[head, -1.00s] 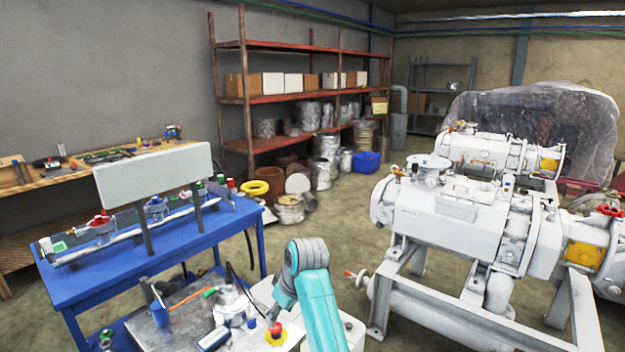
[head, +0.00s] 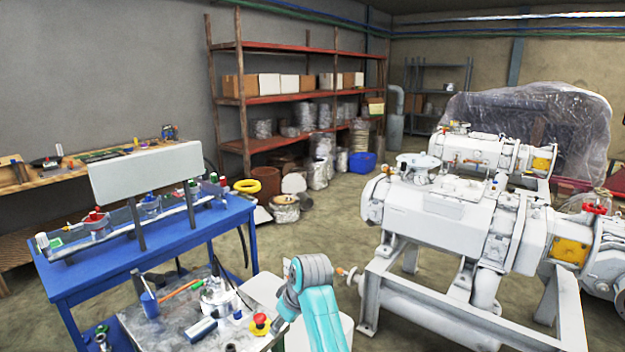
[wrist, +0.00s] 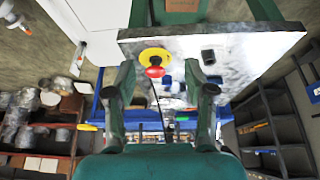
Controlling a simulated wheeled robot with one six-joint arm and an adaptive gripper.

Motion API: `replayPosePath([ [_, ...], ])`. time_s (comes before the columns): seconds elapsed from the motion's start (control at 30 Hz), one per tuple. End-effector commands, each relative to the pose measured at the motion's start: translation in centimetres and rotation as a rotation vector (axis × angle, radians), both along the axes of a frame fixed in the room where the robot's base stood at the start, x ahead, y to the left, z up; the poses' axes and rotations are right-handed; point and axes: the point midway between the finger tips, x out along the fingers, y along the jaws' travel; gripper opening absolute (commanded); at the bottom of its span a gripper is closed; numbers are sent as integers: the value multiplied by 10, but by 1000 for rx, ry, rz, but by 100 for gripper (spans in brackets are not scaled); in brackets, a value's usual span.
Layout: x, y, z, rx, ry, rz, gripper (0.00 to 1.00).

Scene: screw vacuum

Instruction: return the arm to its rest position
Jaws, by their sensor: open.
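My arm (head: 321,318), teal with a grey joint, shows at the bottom middle of the head view, bent beside the small grey-topped work table (head: 180,335). My gripper is outside the head view. In the wrist view my gripper (wrist: 160,72) has its two dark green fingers well apart, with nothing between them. Beyond the fingers are the table top (wrist: 255,45) and a red button on a yellow disc (wrist: 155,57). I cannot tell the exact distance between the fingers and the table.
The table holds a silver pot (head: 217,296), a blue cup (head: 150,304) and the red button (head: 260,322). A blue bench (head: 90,265) stands at left. A large white vacuum pump (head: 440,215) on a grey frame stands close at right. Open floor (head: 320,225) lies between them.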

Motion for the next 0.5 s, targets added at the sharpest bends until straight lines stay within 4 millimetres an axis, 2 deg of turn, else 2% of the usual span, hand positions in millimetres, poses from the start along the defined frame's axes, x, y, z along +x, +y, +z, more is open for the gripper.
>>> replayPosePath([
  [0.37,-18,-21,-60,24,-40,-73,54],
  [0.5,-34,-37,-98,39,-70,-124,54],
])
